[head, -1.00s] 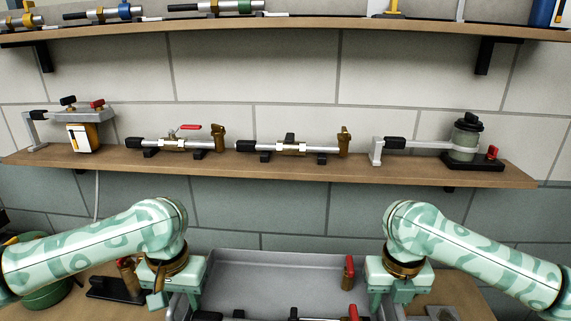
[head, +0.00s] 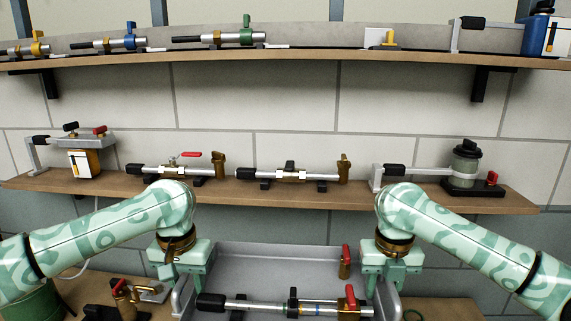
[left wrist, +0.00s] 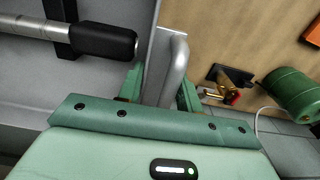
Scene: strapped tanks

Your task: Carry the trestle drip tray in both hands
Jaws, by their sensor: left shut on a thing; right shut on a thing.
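The grey drip tray (head: 270,260) is in the lower middle of the head view, its front cut off by the picture edge. A metal pipe assembly with black grip and red-handled valve (head: 285,307) lies in it. My left gripper (head: 186,286) is shut on the tray's left handle; the left wrist view shows the handle (left wrist: 176,70) between the fingers. My right gripper (head: 390,284) is shut at the tray's right side, its fingertips partly hidden by the tray edge.
A wooden shelf (head: 330,198) with valve and pipe assemblies runs along the wall behind the tray. A higher shelf (head: 320,60) holds more. A green drum (left wrist: 296,90) and a brass valve with red handle (head: 122,292) are left of the tray.

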